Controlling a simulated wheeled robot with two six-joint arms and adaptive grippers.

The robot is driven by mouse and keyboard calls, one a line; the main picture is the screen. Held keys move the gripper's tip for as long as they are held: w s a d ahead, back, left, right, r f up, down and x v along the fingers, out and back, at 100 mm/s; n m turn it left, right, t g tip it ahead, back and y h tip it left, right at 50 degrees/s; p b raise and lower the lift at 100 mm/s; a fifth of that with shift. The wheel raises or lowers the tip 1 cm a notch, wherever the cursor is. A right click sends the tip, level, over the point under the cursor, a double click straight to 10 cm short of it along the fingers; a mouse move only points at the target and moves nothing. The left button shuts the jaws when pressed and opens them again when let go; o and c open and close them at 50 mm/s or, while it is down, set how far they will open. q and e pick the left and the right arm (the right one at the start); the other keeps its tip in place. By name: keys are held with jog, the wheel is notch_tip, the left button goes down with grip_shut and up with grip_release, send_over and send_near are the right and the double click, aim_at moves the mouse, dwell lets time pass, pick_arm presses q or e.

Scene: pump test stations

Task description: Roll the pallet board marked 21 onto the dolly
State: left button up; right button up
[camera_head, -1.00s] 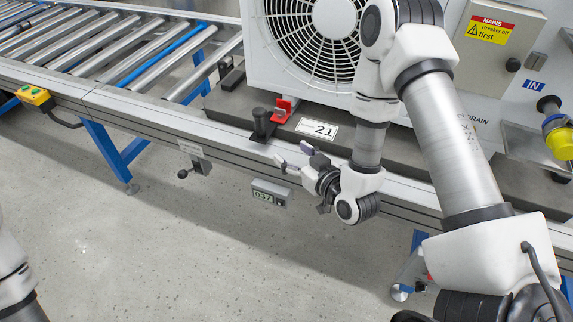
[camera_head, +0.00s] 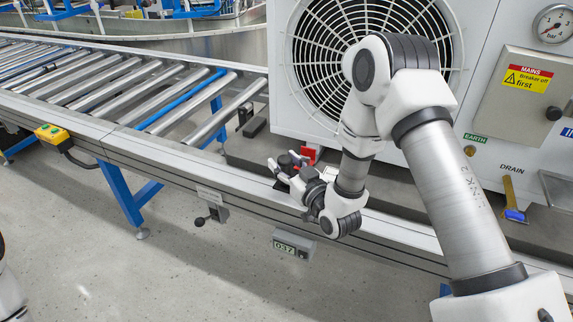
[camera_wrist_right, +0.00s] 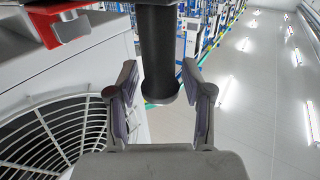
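The dark grey pallet board (camera_head: 400,192) lies on the right-hand stand under a large white pump unit (camera_head: 483,95). My right arm hides nearly all of its number plate. A black upright handle stands at the board's near left, beside a red latch (camera_head: 309,155). My right gripper (camera_head: 279,169) is at this handle. In the right wrist view the handle (camera_wrist_right: 157,50) stands between the two open fingers (camera_wrist_right: 160,95), with gaps on both sides. A roller bed (camera_head: 130,85) on blue legs extends left; I cannot tell whether it is the dolly. My left gripper is out of view.
A yellow button box (camera_head: 53,134) hangs on the roller bed's front rail. A small display reading 037 (camera_head: 292,246) and a black knob (camera_head: 200,221) sit below the rail. The floor in front is clear.

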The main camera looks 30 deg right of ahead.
grip_shut()
jog(key=shift+s+d, duration=0.35)
jog(key=s+d+p, duration=1)
jog(key=s+d, duration=0.4)
jog(key=s, duration=0.3)
jog(key=s+d+p, duration=1)
jog(key=s+d, duration=0.5)
jog(key=s, duration=0.2)
jog(key=shift+w+r, duration=0.1)
